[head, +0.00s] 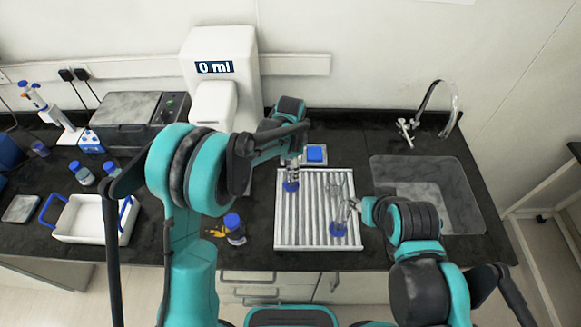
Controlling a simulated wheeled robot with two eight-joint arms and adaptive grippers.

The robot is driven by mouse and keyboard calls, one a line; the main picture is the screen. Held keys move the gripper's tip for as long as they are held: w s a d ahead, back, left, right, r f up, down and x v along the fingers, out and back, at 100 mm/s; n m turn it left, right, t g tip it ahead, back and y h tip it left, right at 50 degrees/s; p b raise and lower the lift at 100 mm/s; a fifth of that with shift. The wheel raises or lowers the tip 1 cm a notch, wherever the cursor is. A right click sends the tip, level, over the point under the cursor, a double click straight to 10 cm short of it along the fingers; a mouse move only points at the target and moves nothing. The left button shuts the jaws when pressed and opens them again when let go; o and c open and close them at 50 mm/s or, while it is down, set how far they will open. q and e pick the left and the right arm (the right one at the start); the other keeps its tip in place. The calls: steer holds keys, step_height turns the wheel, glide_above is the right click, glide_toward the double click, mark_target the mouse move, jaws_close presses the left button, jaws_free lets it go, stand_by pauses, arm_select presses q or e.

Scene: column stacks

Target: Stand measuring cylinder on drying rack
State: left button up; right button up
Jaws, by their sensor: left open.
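The drying rack (314,238) is a pale ribbed tray on the dark worktop, in the middle of the head view. A blue base (291,186), seemingly of a measuring cylinder, is at the rack's upper left, directly below my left gripper (292,166). That gripper points down and is open; it hides most of the cylinder, and I cannot tell whether they touch. A second clear vessel with a blue base (338,229) is on the rack's lower right. My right gripper (352,205) is beside it; its jaws are too small to read.
A sink (430,188) with a tap lies to the right. A blue-capped bottle (234,228) stands left of the rack. A white dispenser reading 0 ml (222,80) is behind. A white tray with blue handles (88,226) and more bottles are at the left.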

arm_select(q)
step_height(320, 180, up, 12)
steer(key=p, duration=0.1)
steer(key=s+a+r+n+t, duration=0.3)
steer(key=s+a+r+n, duration=0.35)
steer(key=s+a, duration=0.3)
steer(key=s+a+f+n+t, duration=0.1)
steer(key=s+a+n+t, duration=0.1)
steer(key=s, duration=0.4)
steer(key=s+a+f+n+t, duration=0.1)
steer(key=s+a+n+t, duration=0.1)
steer(key=s+a+n, duration=0.3)
steer(key=shift+s+a, duration=0.3)
steer(key=shift+s, duration=0.05)
